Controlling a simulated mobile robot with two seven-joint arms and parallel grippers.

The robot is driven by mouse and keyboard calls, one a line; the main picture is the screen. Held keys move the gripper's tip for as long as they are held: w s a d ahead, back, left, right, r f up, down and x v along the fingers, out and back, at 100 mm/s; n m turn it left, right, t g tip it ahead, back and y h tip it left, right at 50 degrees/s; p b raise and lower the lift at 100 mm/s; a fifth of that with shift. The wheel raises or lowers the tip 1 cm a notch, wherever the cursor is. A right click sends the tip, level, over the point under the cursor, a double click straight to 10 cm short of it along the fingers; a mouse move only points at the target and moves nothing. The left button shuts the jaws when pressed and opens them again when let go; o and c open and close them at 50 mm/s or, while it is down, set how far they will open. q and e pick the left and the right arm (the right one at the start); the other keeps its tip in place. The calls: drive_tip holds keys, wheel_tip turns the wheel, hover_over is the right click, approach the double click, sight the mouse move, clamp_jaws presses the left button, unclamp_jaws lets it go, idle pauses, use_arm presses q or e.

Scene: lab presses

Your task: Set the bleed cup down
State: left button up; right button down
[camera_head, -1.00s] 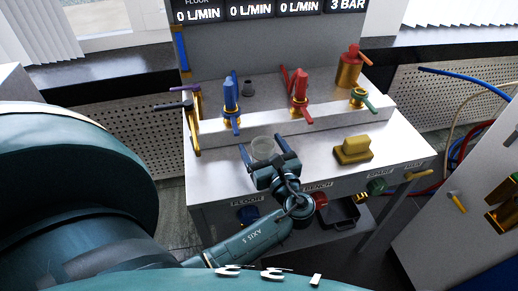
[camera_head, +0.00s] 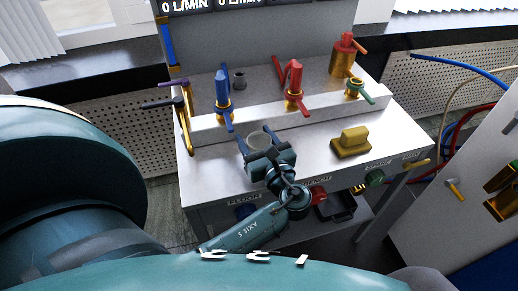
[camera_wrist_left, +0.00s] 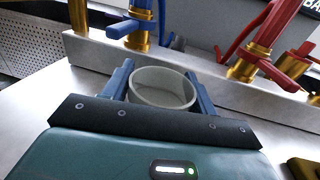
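The bleed cup (camera_head: 259,141) is a small, pale, round cup with an open top. It is upright over the front part of the white bench top (camera_head: 205,165), in front of the blue valve. My left gripper (camera_head: 258,145) has one blue finger on each side of the cup, and appears shut on it. In the left wrist view the cup (camera_wrist_left: 162,88) sits between the two fingers (camera_wrist_left: 160,90), its lower part hidden by the gripper body. I cannot tell whether its base touches the bench. My right gripper is not in view.
Behind the cup is a raised ledge (camera_head: 262,117) with a blue valve (camera_head: 222,92), a red valve (camera_head: 294,88) and a green-handled valve (camera_head: 355,87). A yellow block (camera_head: 352,141) stands to the right. Bench top between cup and block is clear.

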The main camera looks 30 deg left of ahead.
use_arm(q)
drive_tip(key=c, duration=0.6)
drive_tip(key=shift+c, duration=0.2)
